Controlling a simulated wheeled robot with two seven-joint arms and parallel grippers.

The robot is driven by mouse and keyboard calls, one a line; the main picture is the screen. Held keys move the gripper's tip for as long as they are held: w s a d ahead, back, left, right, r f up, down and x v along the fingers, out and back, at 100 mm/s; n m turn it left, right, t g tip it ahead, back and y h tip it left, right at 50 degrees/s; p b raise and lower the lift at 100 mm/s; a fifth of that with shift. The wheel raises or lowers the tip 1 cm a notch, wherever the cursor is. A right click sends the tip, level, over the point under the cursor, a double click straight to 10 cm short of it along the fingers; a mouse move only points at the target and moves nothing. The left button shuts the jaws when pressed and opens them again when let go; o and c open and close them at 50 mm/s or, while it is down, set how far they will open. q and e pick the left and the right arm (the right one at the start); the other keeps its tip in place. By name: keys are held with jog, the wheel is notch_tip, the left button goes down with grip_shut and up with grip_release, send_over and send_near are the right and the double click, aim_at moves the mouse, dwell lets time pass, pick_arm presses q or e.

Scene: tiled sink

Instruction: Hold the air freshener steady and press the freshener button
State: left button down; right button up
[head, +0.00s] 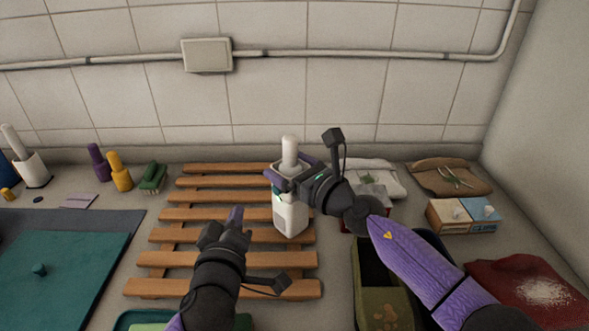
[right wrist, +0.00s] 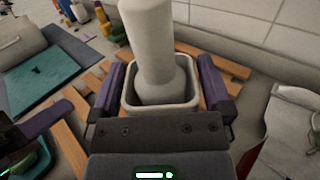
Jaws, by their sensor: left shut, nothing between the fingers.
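The air freshener (head: 290,214) is a white box-shaped bottle with a white cylindrical top (head: 290,150). It stands upright on the wooden slatted rack (head: 190,234). My right gripper (head: 290,179) comes from the right, with its purple fingers on both sides of the upper body. In the right wrist view the fingers flank the square rim of the air freshener (right wrist: 152,50) closely. My left gripper (head: 236,214) is shut and empty, to the left of the air freshener and apart from it. Its purple tip also shows in the right wrist view (right wrist: 48,118). I cannot make out a separate button.
A dark bin (head: 385,295) stands at the front right, near my right arm. A tissue box (head: 463,215), a brown pouch (head: 450,176) and a red cloth (head: 515,285) lie to the right. Purple and yellow bottles (head: 119,171) and a green brush (head: 153,178) stand left of the rack.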

jog(key=v, duration=1.2)
